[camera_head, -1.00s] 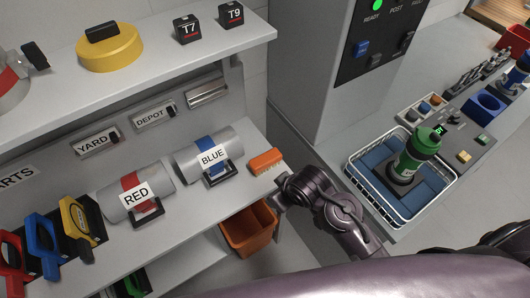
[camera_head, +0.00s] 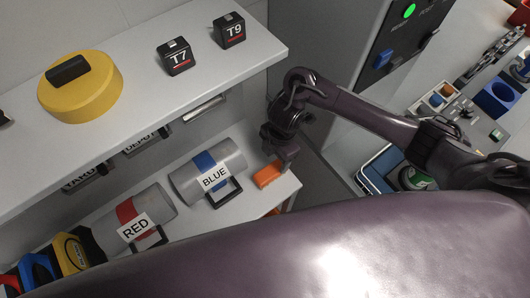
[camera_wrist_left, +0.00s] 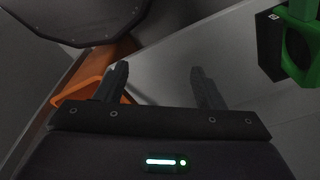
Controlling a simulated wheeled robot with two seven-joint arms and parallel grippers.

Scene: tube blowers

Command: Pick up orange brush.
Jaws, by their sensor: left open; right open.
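The orange brush (camera_head: 267,176) lies at the right end of the lower shelf, right of the cylinder labelled BLUE. My right gripper (camera_head: 284,163) hangs over the brush's right end, pointing down. Its jaws are open, and part of the brush is hidden behind it; I cannot tell whether they touch. My left gripper (camera_wrist_left: 160,85) shows in the left wrist view, open with nothing between its fingers. The brush is not identifiable in that view.
The upper shelf (camera_head: 180,85) overhangs the lower shelf, holding a yellow disc (camera_head: 85,95) and blocks T7 (camera_head: 176,60) and T9 (camera_head: 229,32). The BLUE cylinder (camera_head: 205,170) stands close beside the brush. A green-handled item (camera_wrist_left: 300,55) is right of my left gripper.

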